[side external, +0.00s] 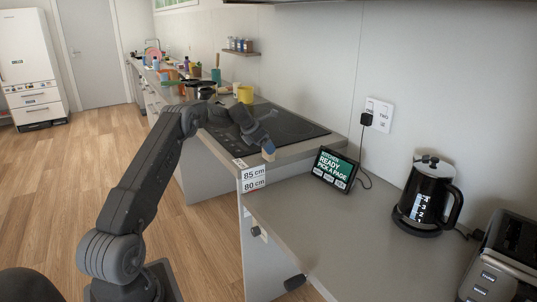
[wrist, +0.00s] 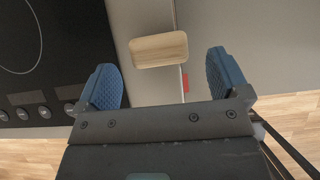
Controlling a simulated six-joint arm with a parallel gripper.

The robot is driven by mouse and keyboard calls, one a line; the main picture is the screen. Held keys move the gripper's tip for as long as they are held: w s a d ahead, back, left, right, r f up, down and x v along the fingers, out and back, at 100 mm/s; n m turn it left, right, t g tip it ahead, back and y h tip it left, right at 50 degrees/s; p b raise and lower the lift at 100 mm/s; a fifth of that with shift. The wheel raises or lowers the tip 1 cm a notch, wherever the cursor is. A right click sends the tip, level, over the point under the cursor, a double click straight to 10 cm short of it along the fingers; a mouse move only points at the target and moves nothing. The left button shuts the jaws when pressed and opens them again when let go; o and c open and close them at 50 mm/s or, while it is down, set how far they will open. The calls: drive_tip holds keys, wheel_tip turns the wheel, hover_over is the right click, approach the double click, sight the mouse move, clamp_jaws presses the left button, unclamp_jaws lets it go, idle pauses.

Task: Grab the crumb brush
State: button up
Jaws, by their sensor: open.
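The crumb brush appears as a pale wooden block (wrist: 158,50) in the wrist view; no bristles show. It lies on the grey counter strip beside the cooktop, across or close to a seam. My gripper (wrist: 165,73) is open, with blue pads to the left and right of the block and clear gaps on both sides. In the side external view my gripper (side external: 260,137) is low at the cooktop's near corner, and a small tan piece (side external: 268,154), likely the brush, shows just below its fingertips. Whether the fingers reach down to the brush's height I cannot tell.
The black cooktop (side external: 285,123) with knobs (wrist: 45,112) lies just left of the brush. The lower counter (side external: 350,230) holds a tablet display (side external: 334,169), a kettle (side external: 428,195) and a toaster (side external: 505,255). A step with height labels (side external: 253,179) separates the two counter levels.

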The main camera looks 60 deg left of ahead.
drive_tip(key=x, duration=0.4)
drive_tip(key=shift+w+f, duration=0.1)
drive_tip(key=shift+f, duration=0.25)
drive_tip(key=shift+c, duration=0.4)
drive_tip(key=c, duration=0.9)
